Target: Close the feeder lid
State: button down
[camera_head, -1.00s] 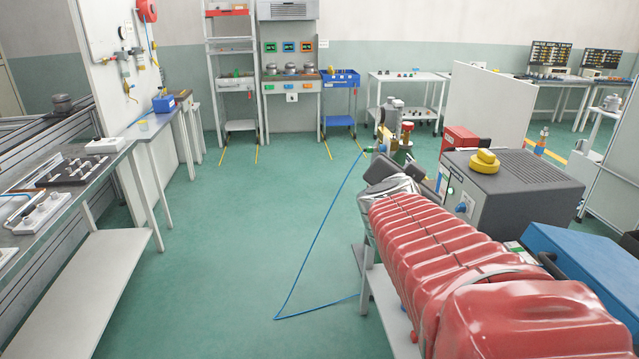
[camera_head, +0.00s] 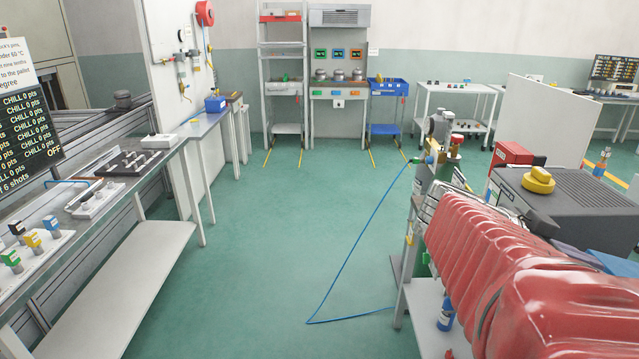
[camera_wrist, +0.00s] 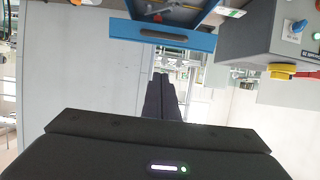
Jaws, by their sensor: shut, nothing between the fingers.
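My gripper (camera_wrist: 162,97) is shut and empty in the wrist view, with its dark fingers together. It is hidden in the head view. The wrist picture appears upside down. A blue part with a dark slot (camera_wrist: 163,37) lies beyond the fingertips, apart from them in the picture. Small parts and a label show near its edge. I cannot tell whether this blue part is the feeder lid or how far open a lid stands. In the head view, a blue surface (camera_head: 612,263) shows at the right edge, mostly hidden by my red-sleeved arm.
A grey machine with a yellow top piece (camera_head: 539,180) stands at the right; it also shows in the wrist view (camera_wrist: 268,38). A gas-cylinder trolley (camera_head: 440,150) trails a blue hose (camera_head: 343,260) across the floor. A long bench (camera_head: 80,215) lines the left.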

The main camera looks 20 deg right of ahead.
jog(key=s+d+f, duration=0.3)
jog(key=d+f, duration=0.4)
jog(key=d, duration=0.1)
jog(key=shift+s+f, duration=0.25)
jog(key=shift+s, duration=0.15)
dwell(0.6)
jog(key=shift+f, duration=0.1)
